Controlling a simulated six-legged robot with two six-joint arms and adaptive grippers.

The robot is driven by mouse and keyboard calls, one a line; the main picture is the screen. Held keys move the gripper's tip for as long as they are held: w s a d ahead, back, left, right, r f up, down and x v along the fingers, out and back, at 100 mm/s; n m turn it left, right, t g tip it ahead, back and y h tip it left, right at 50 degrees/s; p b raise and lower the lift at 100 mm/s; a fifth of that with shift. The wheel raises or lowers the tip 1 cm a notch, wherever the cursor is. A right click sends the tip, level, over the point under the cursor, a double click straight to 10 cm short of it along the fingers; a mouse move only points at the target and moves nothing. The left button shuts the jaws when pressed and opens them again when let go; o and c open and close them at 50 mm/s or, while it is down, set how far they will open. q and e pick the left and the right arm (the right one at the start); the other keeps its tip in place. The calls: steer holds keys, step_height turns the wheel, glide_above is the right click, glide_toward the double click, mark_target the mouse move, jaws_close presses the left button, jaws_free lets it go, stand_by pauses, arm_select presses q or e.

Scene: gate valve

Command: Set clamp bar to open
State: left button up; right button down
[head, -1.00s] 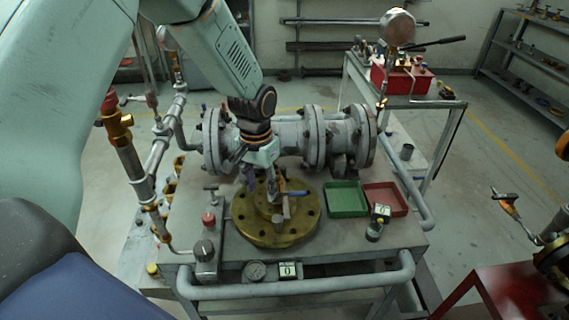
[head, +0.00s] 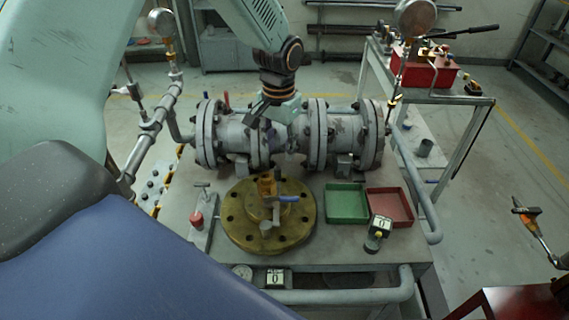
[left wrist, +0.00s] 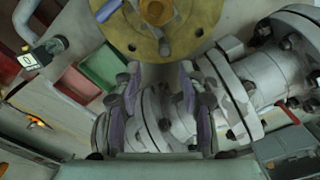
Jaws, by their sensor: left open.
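A round brass flange (head: 240,232) lies on the metal bench, with a small blue-handled bar (head: 288,199) on its centre fitting, pointing right. I cannot tell for sure whether this is the clamp bar. A small T-handle (head: 203,185) stands left of the flange. My left gripper (head: 270,122) is open and empty, above and behind the flange, in front of the grey flanged pipe (head: 235,140). In the left wrist view its two purple-padded fingers (left wrist: 159,110) are spread with the pipe behind them, and the brass flange (left wrist: 195,25) is at the top edge. My right gripper does not show.
A green tray (head: 346,188) and a red tray (head: 412,208) sit right of the flange. A small numbered block (head: 379,230) stands in front of them. A red knob (head: 196,220) is at the left. A side table holds a red box (head: 425,72). Vertical pipework stands at the left.

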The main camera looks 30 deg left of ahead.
mark_target(277, 168)
arm_select(q)
steer(key=f, duration=0.4)
steer(key=a+f, duration=0.1)
steer(key=f, duration=0.1)
steer(key=shift+w+f, duration=0.1)
steer(key=shift+f, duration=0.3)
steer(key=shift+d+f, duration=0.2)
steer(key=shift+f, duration=0.15)
steer(key=shift+s+d+f, duration=0.1)
steer(key=shift+s+d, duration=0.05)
steer(key=shift+s, duration=0.2)
steer(key=shift+a+f, duration=0.15)
steer(key=shift+a, duration=0.15)
steer(key=shift+w+a+f, duration=0.1)
steer(key=shift+w, duration=0.25)
steer(key=shift+c, duration=0.8)
steer(key=shift+d, duration=0.3)
steer(key=c, duration=0.3)
steer(key=shift+c, duration=0.8)
steer(key=shift+s+a, duration=0.1)
steer(key=shift+s, duration=0.1)
jaws_close()
